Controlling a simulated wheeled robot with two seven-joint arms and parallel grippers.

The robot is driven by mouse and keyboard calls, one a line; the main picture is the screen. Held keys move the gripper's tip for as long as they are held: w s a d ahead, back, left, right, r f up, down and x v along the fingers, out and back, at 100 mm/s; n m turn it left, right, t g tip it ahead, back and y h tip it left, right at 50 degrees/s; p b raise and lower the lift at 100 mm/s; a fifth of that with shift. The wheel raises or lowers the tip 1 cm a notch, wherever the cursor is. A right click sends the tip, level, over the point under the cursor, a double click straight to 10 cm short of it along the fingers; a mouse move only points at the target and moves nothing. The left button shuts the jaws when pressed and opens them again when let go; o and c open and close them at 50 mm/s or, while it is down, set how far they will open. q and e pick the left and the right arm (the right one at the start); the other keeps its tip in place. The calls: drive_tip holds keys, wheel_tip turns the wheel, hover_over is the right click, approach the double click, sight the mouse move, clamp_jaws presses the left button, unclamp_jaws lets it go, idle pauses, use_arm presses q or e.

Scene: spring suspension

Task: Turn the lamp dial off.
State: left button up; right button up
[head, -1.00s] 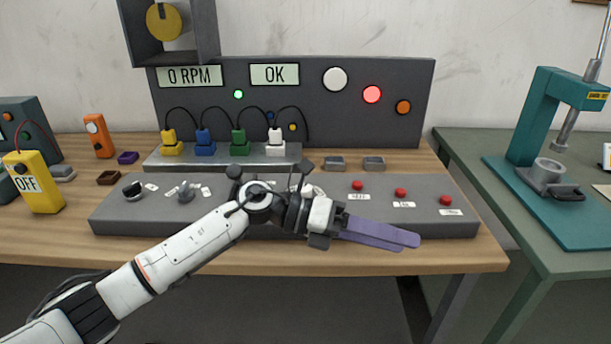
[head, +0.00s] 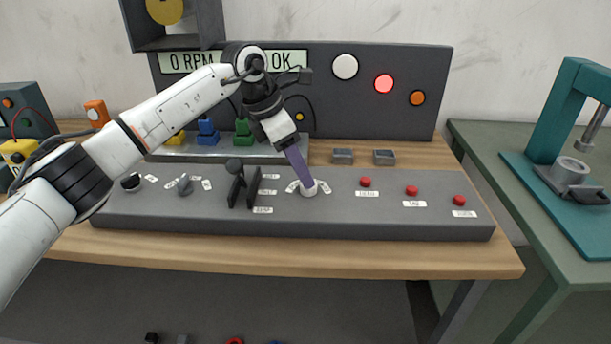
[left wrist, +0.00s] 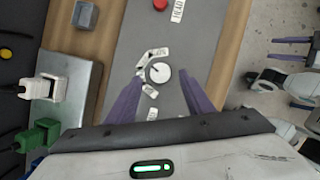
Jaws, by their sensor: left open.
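A round white dial (head: 309,190) with small labels around it sits on the grey control panel (head: 340,217). It also shows in the left wrist view (left wrist: 160,73), with a short dark mark on its face; I cannot read its labels. My left gripper (head: 306,182) points down over this dial with its purple fingers. In the left wrist view the fingers (left wrist: 160,85) are open, apart on either side of the dial; I cannot tell if they touch it. Purple and white parts at that view's right edge look like my right gripper (left wrist: 289,48), cut off.
A black dial (head: 131,182), a grey knob (head: 185,186) and a black lever (head: 241,184) stand left of the dial. Red buttons (head: 412,190) stand right of it. Coloured plugs (head: 207,133) are behind. On the back board a red light (head: 384,83) glows.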

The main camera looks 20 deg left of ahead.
use_arm(q)
drive_tip(key=shift+x, duration=1.85)
drive_tip(key=c, duration=1)
drive_tip(key=shift+c, duration=0.2)
